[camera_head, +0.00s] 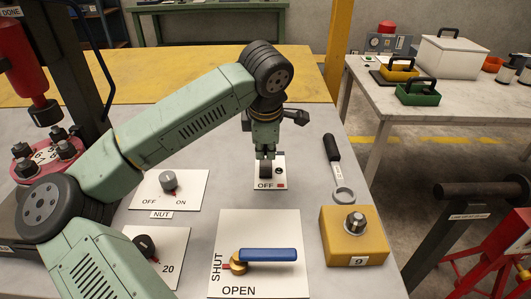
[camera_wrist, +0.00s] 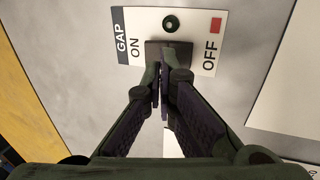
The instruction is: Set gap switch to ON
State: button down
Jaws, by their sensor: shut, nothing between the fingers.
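The gap switch panel (camera_wrist: 200,22) is a white plate marked GAP, ON and OFF. A dark switch piece (camera_wrist: 153,45) sits between the ON and OFF marks, partly hidden by my fingertips; I cannot tell its setting. A round green part and a red square are beside it. In the head view the panel (camera_head: 263,183) lies on the table below my gripper (camera_head: 266,156), with OFF and a red mark showing. My gripper (camera_wrist: 166,62) is shut and empty, fingertips right over or at the switch piece; I cannot tell whether they touch.
The NUT knob panel (camera_head: 190,196) is to the left. The SHUT/OPEN valve plate with a blue handle (camera_head: 268,255) is in front. A wrench (camera_head: 337,170) and a yellow block (camera_head: 354,237) marked 9 are to the right. Bare table lies between the panels.

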aim_at(266, 169)
jog(key=shift+p+x, duration=0.45)
jog(key=shift+x, duration=1.3)
jog(key=b+x, duration=0.1)
jog(key=b, duration=0.2)
jog(key=shift+w+f, duration=0.15)
jog(key=shift+f, duration=0.1)
jog(key=shift+r+p, duration=0.35)
jog(key=shift+r, duration=0.1)
jog(key=shift+f, duration=0.1)
jog(key=shift+s+f+b, duration=0.1)
jog(key=shift+s+b, duration=0.3)
jog(key=shift+s, duration=0.5)
